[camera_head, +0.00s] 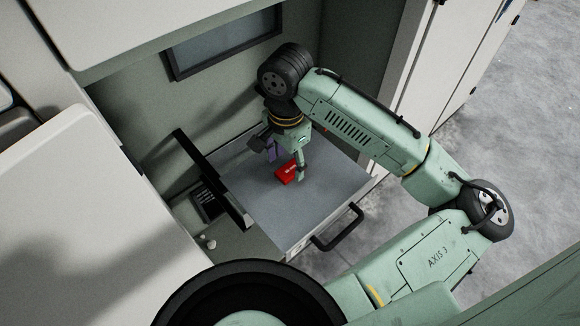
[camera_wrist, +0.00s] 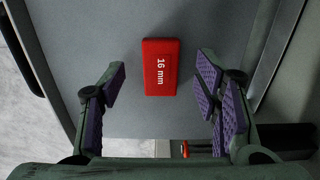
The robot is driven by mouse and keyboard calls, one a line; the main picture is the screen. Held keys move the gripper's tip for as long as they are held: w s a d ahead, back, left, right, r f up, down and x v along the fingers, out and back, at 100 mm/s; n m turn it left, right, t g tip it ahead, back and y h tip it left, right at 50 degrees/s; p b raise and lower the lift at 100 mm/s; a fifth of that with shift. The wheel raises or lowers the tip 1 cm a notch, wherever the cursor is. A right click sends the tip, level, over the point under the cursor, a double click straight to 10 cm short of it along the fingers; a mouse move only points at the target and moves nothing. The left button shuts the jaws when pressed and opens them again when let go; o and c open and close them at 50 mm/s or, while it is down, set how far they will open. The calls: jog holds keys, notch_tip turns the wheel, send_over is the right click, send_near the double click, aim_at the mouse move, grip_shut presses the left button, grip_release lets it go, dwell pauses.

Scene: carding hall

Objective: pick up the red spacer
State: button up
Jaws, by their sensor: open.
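The red spacer (camera_head: 286,173) is a small flat red block lying on the grey surface of a pulled-out drawer (camera_head: 330,190). In the wrist view the spacer (camera_wrist: 160,67) shows white lettering "16 mm" and sits upright in the picture, between and slightly beyond my fingertips. My gripper (camera_wrist: 162,90) is open, with purple-padded fingers to the left and right of the spacer and clear gaps on both sides. In the head view my gripper (camera_head: 286,160) points down close over the spacer. Contact between them does not show.
The drawer has a black front handle (camera_head: 337,228). A dark upright bar (camera_head: 214,180) stands along its left side, with a small dark panel (camera_head: 207,203) beside it. A cabinet wall with a framed window (camera_head: 225,44) rises behind. Open concrete floor (camera_head: 500,130) lies to the right.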

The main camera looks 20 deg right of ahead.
aim_at(286, 173)
jog(key=shift+f, duration=1.4)
jog(key=shift+c, duration=0.3)
jog(key=c, duration=1.2)
